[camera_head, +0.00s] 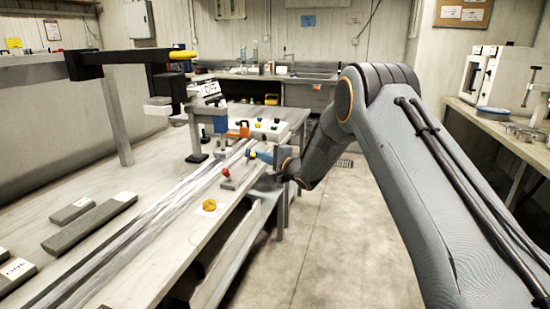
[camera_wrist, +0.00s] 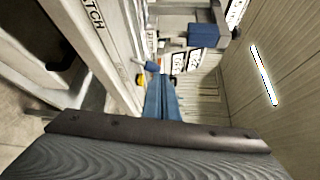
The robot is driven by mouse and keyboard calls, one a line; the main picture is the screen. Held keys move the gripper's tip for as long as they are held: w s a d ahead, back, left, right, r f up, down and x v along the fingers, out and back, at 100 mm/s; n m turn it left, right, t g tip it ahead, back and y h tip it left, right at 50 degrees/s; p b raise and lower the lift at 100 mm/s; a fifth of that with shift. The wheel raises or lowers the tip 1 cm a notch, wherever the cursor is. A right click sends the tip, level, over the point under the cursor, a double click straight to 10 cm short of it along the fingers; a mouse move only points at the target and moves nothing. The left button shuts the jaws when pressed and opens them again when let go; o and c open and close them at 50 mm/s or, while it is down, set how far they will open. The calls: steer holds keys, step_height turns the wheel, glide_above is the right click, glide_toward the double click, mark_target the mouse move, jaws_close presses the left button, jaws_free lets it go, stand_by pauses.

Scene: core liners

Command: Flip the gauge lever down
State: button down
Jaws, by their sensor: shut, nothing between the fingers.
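My gripper (camera_head: 252,154) has blue fingers, shut with nothing between them. It is at the bench's right edge, just right of a short lever with a red knob (camera_head: 226,172). I cannot tell whether they touch. A yellow part (camera_wrist: 140,81) shows just left of the fingertips. No label marks the gauge lever, so I cannot tell which lever it is.
A stand with a yellow-tipped bar (camera_head: 183,55) rises over the bench (camera_head: 130,260). An orange part (camera_head: 239,131) and a white block with several knobs lie behind my gripper. A yellow knob (camera_head: 209,205) sits nearer. Grey bars (camera_head: 92,222) lie left. The floor at right is clear.

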steer(key=v, duration=0.8)
steer(key=shift+d+r, duration=0.25)
steer(key=shift+d, duration=0.05)
